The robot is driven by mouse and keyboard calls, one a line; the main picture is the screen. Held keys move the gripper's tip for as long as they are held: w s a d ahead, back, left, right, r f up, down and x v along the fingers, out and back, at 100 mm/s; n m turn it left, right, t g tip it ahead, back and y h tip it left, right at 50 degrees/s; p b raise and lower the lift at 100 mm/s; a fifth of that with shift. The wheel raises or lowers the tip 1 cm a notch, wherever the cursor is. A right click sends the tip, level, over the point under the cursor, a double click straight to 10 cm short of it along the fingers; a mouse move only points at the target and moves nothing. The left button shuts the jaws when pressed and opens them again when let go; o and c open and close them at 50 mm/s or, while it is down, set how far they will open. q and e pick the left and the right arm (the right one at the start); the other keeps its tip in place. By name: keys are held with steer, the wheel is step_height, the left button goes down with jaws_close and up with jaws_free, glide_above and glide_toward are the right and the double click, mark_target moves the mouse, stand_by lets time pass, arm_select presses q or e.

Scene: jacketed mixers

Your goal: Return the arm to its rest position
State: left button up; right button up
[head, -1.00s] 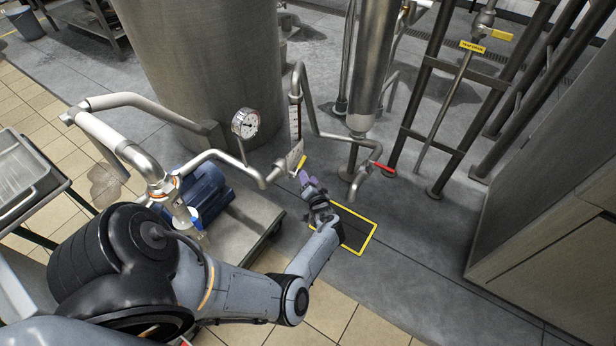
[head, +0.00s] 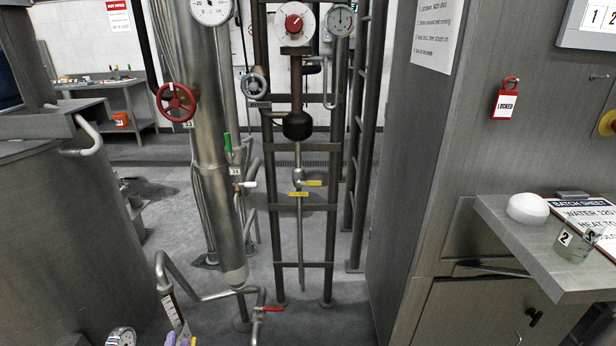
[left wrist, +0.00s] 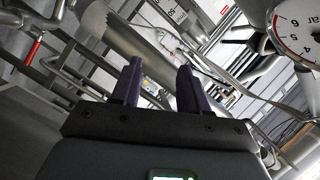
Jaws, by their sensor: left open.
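My left gripper (left wrist: 159,82) is open and empty in the left wrist view, its two dark purple fingers apart. In the head view only a little purple of the left gripper (head: 181,341) shows at the bottom edge, beside the sight-gauge pipework (head: 172,308). The rest of my left arm is out of that view. A red-handled valve (head: 268,309) is on the pipe to its right; a red handle (left wrist: 34,50) also shows in the left wrist view. My right gripper is not in view.
A pressure gauge (head: 121,337) stands left of the gripper; a gauge (left wrist: 296,30) is close at right in the wrist view. A steel vessel (head: 60,230) is at left. A cabinet (head: 440,170) with a shelf (head: 540,250) is at right. Grey floor (head: 335,325) between is clear.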

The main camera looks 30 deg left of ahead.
arm_select(q)
steer(key=w+d+r+m+h+p, duration=0.1)
steer(key=d+r+h+p, duration=0.3)
steer(key=d, duration=0.9)
steer(key=w+d+r+m+h+p, duration=0.15)
steer(key=d+r+h, duration=0.45)
steer(key=d, duration=0.6)
steer(key=s+d+r+g+h, duration=0.2)
steer(key=s+d+r, duration=0.1)
steer(key=d, duration=0.3)
steer(key=s+d+r+g+h, duration=0.1)
steer(key=s+d+r+h, duration=0.15)
steer(key=d, duration=0.45)
steer(key=s+n+g, duration=0.2)
steer(key=s+g, duration=0.2)
steer(key=s, duration=0.2)
step_height(320, 180, up, 38)
steer(key=p, duration=3.8)
steer(key=shift+s+d+r+y, duration=0.15)
steer(key=shift+d+r+y, duration=0.1)
steer(key=shift+y, duration=0.2)
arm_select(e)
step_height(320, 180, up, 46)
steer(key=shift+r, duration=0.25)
arm_select(q)
steer(key=shift+f, duration=0.1)
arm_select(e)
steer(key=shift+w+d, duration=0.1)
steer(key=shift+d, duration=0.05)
